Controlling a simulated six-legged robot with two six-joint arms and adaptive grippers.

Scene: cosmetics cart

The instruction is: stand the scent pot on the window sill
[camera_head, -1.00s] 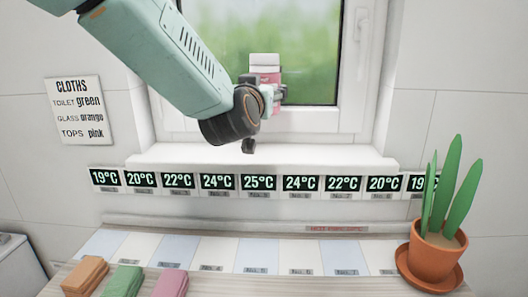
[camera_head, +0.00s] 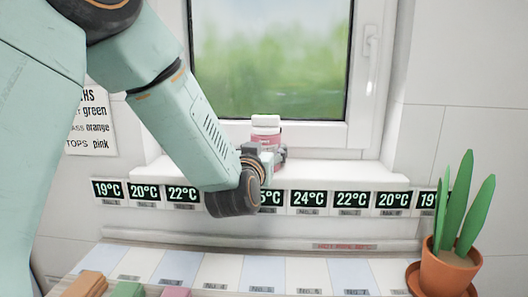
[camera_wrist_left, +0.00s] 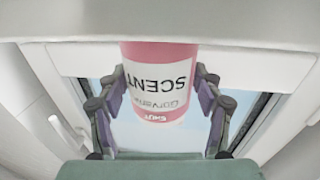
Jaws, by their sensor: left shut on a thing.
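The scent pot (camera_head: 265,128) is a pink pot with a white top. In the head view it is upright, at the window sill (camera_head: 350,174), in front of the lower window frame. My left gripper (camera_head: 268,157) is shut around its body from the front. In the left wrist view the pot (camera_wrist_left: 158,90) is between the fingers (camera_wrist_left: 158,100), with "SCENT" on its label upside down. The pot's base is hidden behind the gripper, so I cannot tell whether it touches the sill. My right gripper is not in view.
A row of temperature displays (camera_head: 309,198) runs below the sill, partly covered by my left arm. A potted plant (camera_head: 450,270) stands at the lower right. Folded cloths, orange (camera_head: 86,284), green (camera_head: 128,290) and pink (camera_head: 176,292), lie at the lower left. The sill is clear on both sides.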

